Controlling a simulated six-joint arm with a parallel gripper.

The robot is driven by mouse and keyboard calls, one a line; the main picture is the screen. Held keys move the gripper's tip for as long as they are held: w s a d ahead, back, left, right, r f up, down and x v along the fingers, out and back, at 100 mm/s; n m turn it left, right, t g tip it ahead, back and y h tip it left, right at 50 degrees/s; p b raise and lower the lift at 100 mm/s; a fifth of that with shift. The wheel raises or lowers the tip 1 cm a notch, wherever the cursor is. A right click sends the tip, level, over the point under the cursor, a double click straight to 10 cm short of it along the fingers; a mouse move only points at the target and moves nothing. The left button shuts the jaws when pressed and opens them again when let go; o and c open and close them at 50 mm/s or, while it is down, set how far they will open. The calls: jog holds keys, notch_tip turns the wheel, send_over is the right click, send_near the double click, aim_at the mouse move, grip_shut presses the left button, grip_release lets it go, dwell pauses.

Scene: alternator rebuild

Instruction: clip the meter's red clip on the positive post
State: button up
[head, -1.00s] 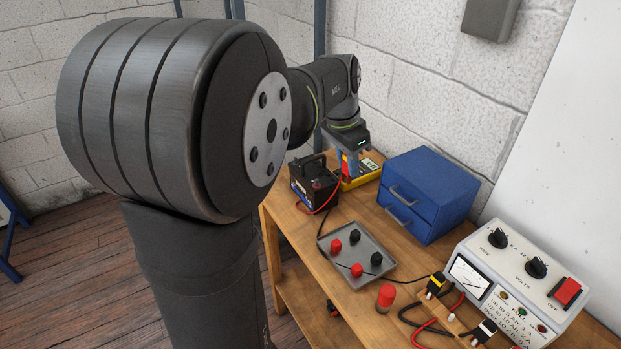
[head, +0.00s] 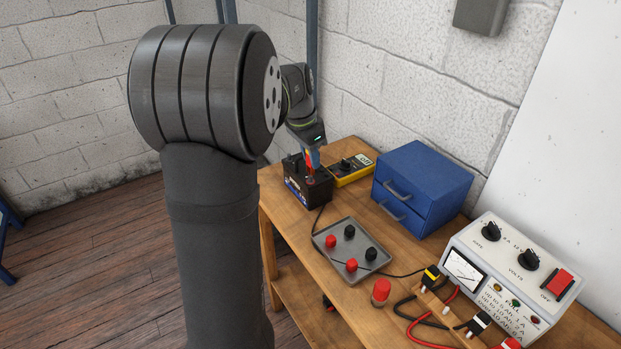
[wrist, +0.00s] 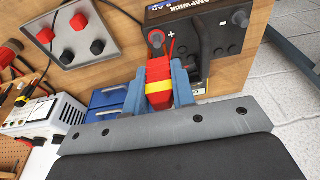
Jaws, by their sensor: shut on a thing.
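The red clip (wrist: 158,82), with a yellow band, is between the blue fingers of my gripper (wrist: 158,92) in the wrist view. My gripper is shut on it. The black battery (head: 307,190) stands at the back left of the bench, with my gripper (head: 312,160) over its top. The positive post (wrist: 156,39) is red, beside a plus mark, just beyond the clip's tip in the wrist view. I cannot tell whether clip and post touch. The other post (wrist: 240,18) is dark. The yellow meter (head: 352,170) lies behind the battery to the right.
A grey tray (head: 330,262) with red and black knobs lies in front of the battery. A blue drawer cabinet (head: 425,188) stands to the right. A charger (head: 510,275) and its leads occupy the front right. A red-capped cylinder (head: 381,292) stands near the front edge.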

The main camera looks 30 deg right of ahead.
jog(key=shift+f, duration=0.1)
jog(key=shift+f, duration=1.05)
jog(key=o, duration=0.8)
jog(key=shift+r, duration=4.3)
